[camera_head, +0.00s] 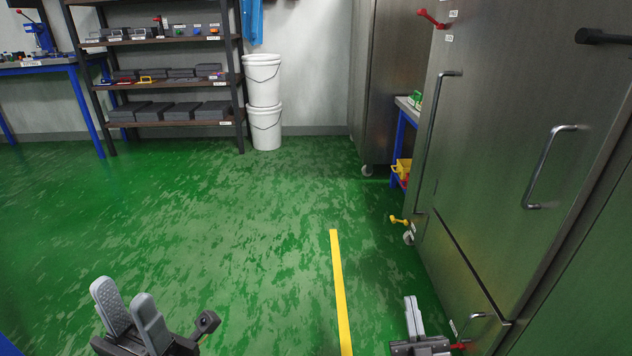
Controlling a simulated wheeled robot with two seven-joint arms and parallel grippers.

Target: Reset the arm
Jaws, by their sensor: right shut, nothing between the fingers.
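My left gripper (122,291) is at the bottom left, above the green floor. Its two grey ridged fingers stand apart with nothing between them. My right gripper (413,308) is at the bottom, right of the yellow line and close to the steel cabinet front. Its fingers are together and hold nothing. Most of both arms is outside the view.
Steel cabinets (490,150) with bar handles and red and yellow levers stand close on the right. A shelf rack (165,86) and stacked white buckets (264,100) stand at the back. The green floor (220,220) is clear, with a yellow line (340,290).

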